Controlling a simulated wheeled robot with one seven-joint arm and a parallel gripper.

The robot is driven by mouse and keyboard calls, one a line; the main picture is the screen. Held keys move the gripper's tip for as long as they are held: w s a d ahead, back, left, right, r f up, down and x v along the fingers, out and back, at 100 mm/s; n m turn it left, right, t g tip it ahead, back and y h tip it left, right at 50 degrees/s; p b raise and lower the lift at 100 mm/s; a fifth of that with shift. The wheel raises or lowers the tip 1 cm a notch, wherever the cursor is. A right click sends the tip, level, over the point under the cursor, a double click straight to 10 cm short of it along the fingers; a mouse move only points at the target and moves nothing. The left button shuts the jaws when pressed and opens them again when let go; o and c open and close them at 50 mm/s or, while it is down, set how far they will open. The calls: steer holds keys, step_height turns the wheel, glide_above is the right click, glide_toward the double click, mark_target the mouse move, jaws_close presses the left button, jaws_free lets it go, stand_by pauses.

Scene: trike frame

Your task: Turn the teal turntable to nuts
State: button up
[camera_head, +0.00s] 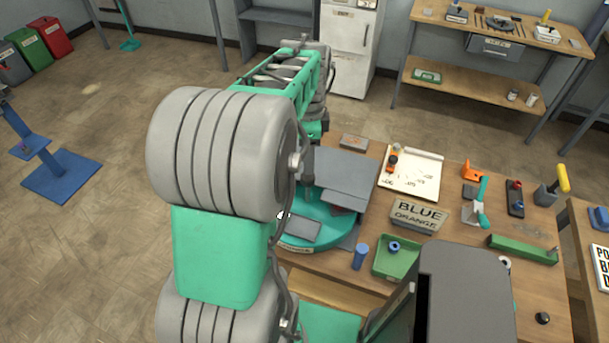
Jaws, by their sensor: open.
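The teal turntable (336,232) sits on the workbench, left of its middle. It is a round disc with raised grey plates on top. A small label (295,249) is on its front rim, too small to read. My arm hides the left part of the turntable. My gripper (307,180) shows only in part, as a dark shape pointing down beside my arm, over the turntable's far left side. It is open with nothing seen in it. I cannot tell whether it touches the turntable.
Right of the turntable stand a blue cylinder (360,256), a green tray (395,262) and a box marked BLUE ORANGE (418,214). A white board (412,172) lies behind them. A teal-handled tool (482,205) and a green bar (523,249) are farther right.

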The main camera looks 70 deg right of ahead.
mark_target(307, 177)
step_height(307, 177, down, 8)
steer(key=shift+w+r+p, duration=0.1)
steer(key=shift+p, duration=0.6)
steer(key=shift+c, duration=0.6)
jaws_close()
steer(key=shift+a, duration=0.4)
steer(key=shift+d, duration=0.25)
